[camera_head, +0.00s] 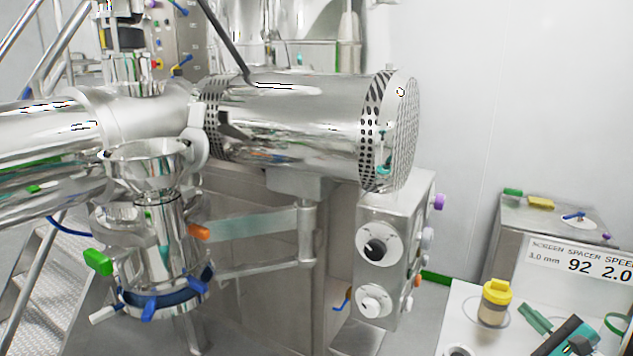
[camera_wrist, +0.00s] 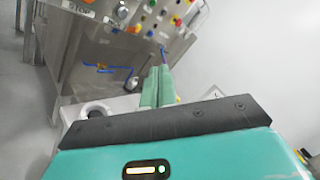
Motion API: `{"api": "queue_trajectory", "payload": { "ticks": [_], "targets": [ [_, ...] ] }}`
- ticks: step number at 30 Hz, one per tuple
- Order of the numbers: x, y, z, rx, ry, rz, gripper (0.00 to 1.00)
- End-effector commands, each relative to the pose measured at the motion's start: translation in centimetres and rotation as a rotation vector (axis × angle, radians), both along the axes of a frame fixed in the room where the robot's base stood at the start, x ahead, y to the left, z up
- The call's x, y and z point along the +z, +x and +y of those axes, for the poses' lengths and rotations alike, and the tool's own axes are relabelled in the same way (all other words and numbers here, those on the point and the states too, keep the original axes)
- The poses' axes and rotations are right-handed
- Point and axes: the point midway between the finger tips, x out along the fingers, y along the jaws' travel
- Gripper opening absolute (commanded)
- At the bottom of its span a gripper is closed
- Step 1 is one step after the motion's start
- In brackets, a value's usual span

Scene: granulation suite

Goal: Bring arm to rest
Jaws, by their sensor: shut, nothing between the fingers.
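My gripper (camera_head: 526,309) shows at the lower right of the head view, low over the pale bench with the yellow-capped jar. Its green fingers and black and teal body are partly cut off by the frame's bottom edge. In the wrist view my gripper (camera_wrist: 158,72) points away from the camera with both green fingers side by side and touching. It is shut and nothing shows between the fingers. The rest of my arm is mostly out of view.
A jar with a yellow cap (camera_head: 494,302) stands just left of my gripper. A control box with knobs (camera_head: 388,262) and a large steel machine (camera_head: 300,120) fill the left and middle. A blank wall (camera_head: 530,90) rises behind.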

Motion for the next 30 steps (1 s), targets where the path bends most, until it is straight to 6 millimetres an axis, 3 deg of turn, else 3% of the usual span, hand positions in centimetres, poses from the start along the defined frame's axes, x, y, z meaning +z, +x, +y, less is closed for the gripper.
{"api": "queue_trajectory", "payload": {
  "ticks": [2, 5, 11, 17, 20, 24, 27, 30],
  "targets": [
    [0.0, 0.0, 0.0, 0.001, 0.000, -0.001, 0.00],
    [0.6, 0.7, 2.7, 0.071, -0.029, 0.024, 0.00],
    [1.2, 1.5, 8.8, 0.235, -0.106, 0.096, 0.00],
    [1.7, 1.0, 16.6, 0.454, -0.248, 0.191, 0.00],
    [1.6, -0.4, 21.6, 0.603, -0.378, 0.256, 0.00],
    [1.0, -4.0, 28.1, 0.824, -0.646, 0.356, 0.00],
    [0.4, -6.9, 31.1, 0.949, -0.870, 0.410, 0.00],
    [-0.1, -9.7, 32.6, 1.038, -1.117, 0.447, 0.00]
  ]
}}
